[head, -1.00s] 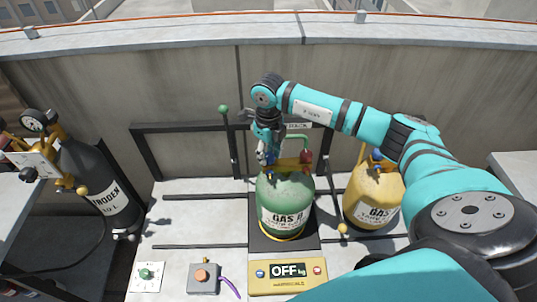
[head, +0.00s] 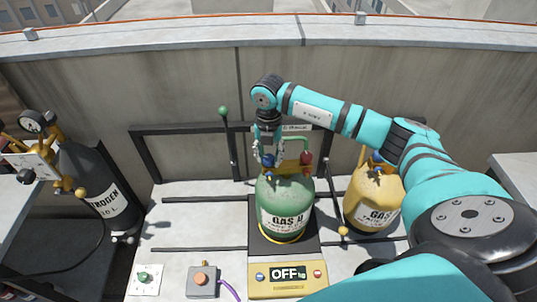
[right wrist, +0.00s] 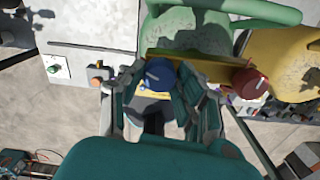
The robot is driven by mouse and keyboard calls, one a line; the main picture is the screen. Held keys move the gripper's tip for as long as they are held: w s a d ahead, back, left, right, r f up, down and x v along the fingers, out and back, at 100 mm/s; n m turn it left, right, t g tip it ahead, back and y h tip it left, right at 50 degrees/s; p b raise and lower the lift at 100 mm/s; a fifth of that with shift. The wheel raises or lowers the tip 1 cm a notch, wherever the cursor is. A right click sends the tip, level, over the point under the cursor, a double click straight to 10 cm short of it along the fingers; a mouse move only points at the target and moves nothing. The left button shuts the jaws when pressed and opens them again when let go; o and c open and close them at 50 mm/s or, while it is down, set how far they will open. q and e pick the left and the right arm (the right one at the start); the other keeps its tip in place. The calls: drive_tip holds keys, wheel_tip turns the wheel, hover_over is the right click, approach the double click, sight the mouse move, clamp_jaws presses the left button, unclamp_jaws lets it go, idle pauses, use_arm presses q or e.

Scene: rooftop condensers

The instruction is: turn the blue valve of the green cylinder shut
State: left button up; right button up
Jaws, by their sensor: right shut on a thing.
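The green cylinder (head: 286,205), labelled as gas, stands upright on a dark scale plate. Its blue valve (head: 268,160) is at the top left, and a red valve (head: 306,158) is at the top right. My right gripper (head: 269,155) reaches down from above onto the blue valve. In the right wrist view the blue valve (right wrist: 160,72) sits between the two fingers of my right gripper (right wrist: 162,85), which are shut on it. The red valve (right wrist: 250,83) is just right of them. My left gripper is not in view.
A yellow cylinder (head: 374,195) stands close on the right. A black nitrogen cylinder (head: 103,190) with gauges is at the left. The scale display (head: 288,272) reads OFF. A grey box with an orange button (head: 202,281) sits in front. A wall closes the back.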

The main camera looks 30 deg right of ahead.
sight(269, 157)
drive_tip(key=m, duration=0.6)
drive_tip(key=shift+r+p, duration=0.15)
drive_tip(key=shift+p, duration=0.25)
drive_tip(key=m+p, duration=0.1)
drive_tip(key=m, duration=0.5)
drive_tip(key=shift+w+d+m, duration=0.1)
drive_tip(key=shift+m, duration=0.3)
drive_tip(key=o, duration=1.1)
drive_tip(key=shift+o, duration=0.2)
wheel_tip(269, 157, up, 12)
